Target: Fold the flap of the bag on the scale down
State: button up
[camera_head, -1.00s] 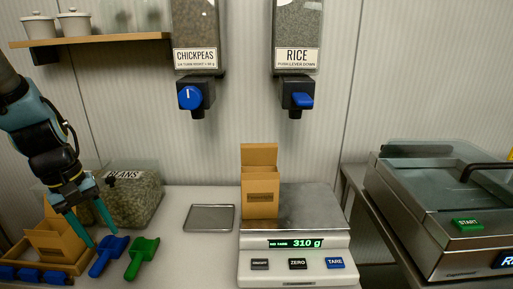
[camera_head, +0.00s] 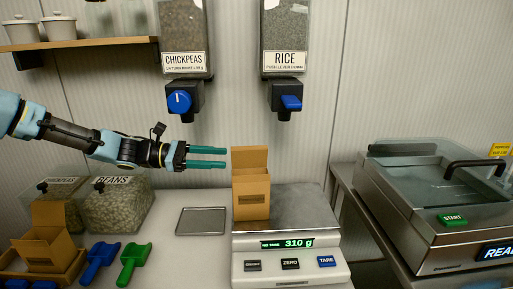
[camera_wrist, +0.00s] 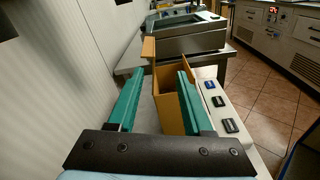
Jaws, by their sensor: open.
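An orange-brown paper bag (camera_head: 251,196) stands upright on the metal plate of the scale (camera_head: 300,210). Its flap (camera_head: 250,159) stands up at the back of its open top. The display reads 310 g. My gripper (camera_head: 226,157) is open and empty, pointing right, just left of the bag at about flap height. In the wrist view the bag (camera_wrist: 172,97) is ahead between and beyond the green fingers (camera_wrist: 160,100), with the flap (camera_wrist: 148,48) towards the wall side. The right finger hides part of the bag.
The chickpeas dispenser (camera_head: 184,50) and rice dispenser (camera_head: 286,45) hang above. A small metal tray (camera_head: 202,221) lies left of the scale. Blue (camera_head: 99,262) and green (camera_head: 134,263) scoops, bean bins and another bag (camera_head: 50,240) are at left. A sealing machine (camera_head: 430,200) stands at right.

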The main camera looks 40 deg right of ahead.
aim_at(257, 147)
jog(key=shift+n+h, duration=0.3)
jog(key=shift+h, duration=0.2)
jog(key=p+x, duration=0.1)
jog(key=x, duration=0.2)
jog(key=r+p+x, duration=0.1)
jog(key=x, duration=0.2)
jog(key=r+p+x, duration=0.1)
jog(key=x, duration=0.3)
jog(key=shift+w+d+p, duration=0.3)
jog(key=shift+w+d, duration=0.05)
jog(key=shift+w, duration=0.05)
jog(key=shift+s+d, duration=0.25)
jog(key=shift+d, duration=0.15)
grip_shut()
